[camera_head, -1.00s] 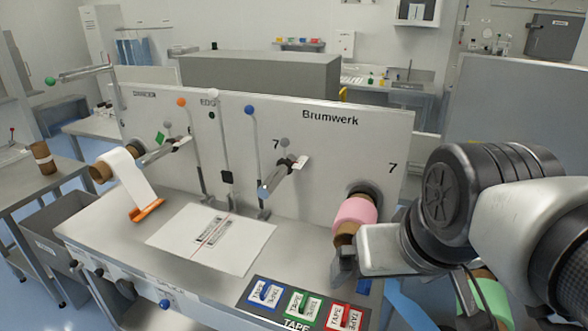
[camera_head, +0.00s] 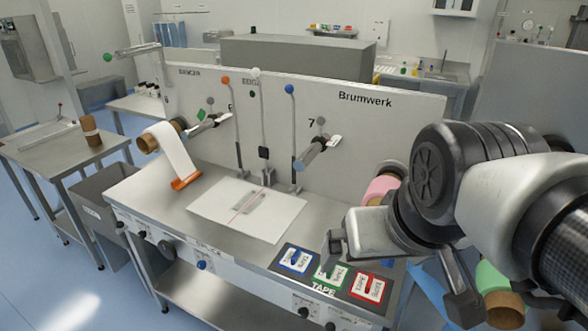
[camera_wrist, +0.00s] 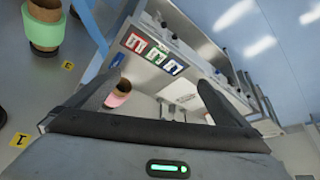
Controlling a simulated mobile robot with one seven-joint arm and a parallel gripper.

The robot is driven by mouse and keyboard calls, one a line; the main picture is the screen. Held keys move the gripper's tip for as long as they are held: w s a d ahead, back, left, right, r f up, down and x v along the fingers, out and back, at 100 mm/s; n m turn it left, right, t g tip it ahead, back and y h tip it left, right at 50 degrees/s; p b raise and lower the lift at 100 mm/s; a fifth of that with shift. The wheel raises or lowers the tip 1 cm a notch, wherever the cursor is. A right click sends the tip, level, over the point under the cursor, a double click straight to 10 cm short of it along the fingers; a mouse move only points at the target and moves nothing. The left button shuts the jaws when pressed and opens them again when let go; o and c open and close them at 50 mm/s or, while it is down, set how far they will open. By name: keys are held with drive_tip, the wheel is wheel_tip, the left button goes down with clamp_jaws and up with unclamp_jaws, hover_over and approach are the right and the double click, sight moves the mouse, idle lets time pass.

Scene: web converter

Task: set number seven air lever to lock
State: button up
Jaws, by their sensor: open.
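On the Brumwerk panel (camera_head: 365,118), a "7" label is beside a small grey round knob (camera_head: 321,122). A metal shaft (camera_head: 312,153) with a white tag (camera_head: 335,141) sticks out below it. Which small part is the number seven air lever, and its setting, cannot be made out. A tall rod with a blue ball (camera_head: 290,89) stands left of the label. My gripper (camera_head: 395,280) is open and empty at the right front of the machine, apart from the shaft. Its two fingers also show spread in the wrist view (camera_wrist: 160,80).
A pink roll (camera_head: 380,188) is partly hidden behind my arm. Blue, green and red TAPE switches (camera_head: 295,258) lie on the worktop near my gripper. A white sheet (camera_head: 247,208) lies on the worktop. A green roll (camera_head: 492,280) stands at right.

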drive_tip(key=shift+w+d, duration=0.2)
drive_tip(key=shift+d, duration=0.05)
drive_tip(key=shift+c, duration=0.3)
